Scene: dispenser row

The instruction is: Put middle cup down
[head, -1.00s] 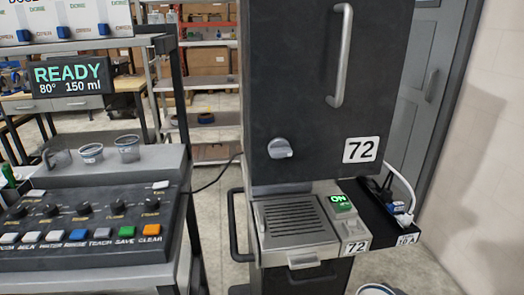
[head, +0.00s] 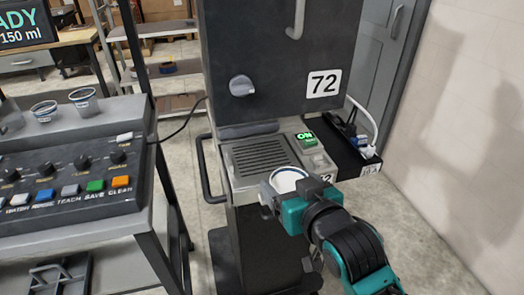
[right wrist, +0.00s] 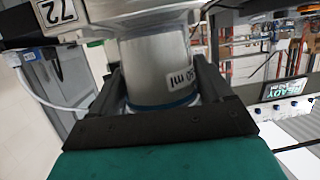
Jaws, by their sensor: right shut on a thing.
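My right gripper (head: 285,192) is shut around a cup (head: 288,176) with a white inside and a blue rim. In the head view they are at the front right of the grated drip tray (head: 240,164), overlapping its front edge. I cannot tell whether the cup touches the tray. In the right wrist view the cup (right wrist: 155,62) stands between the fingers, see-through or silvery, with a blue band and a partly hidden "ml" label. The dark dispenser (head: 275,50) marked 72 rises behind the tray. My left gripper is not in view.
Several small cups, among them one (head: 84,102), stand on the ledge behind the button console (head: 75,165) at the left. A green ON display (head: 306,138) sits right of the tray. A power strip (head: 362,150) with cables is further right. The grate's back left is clear.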

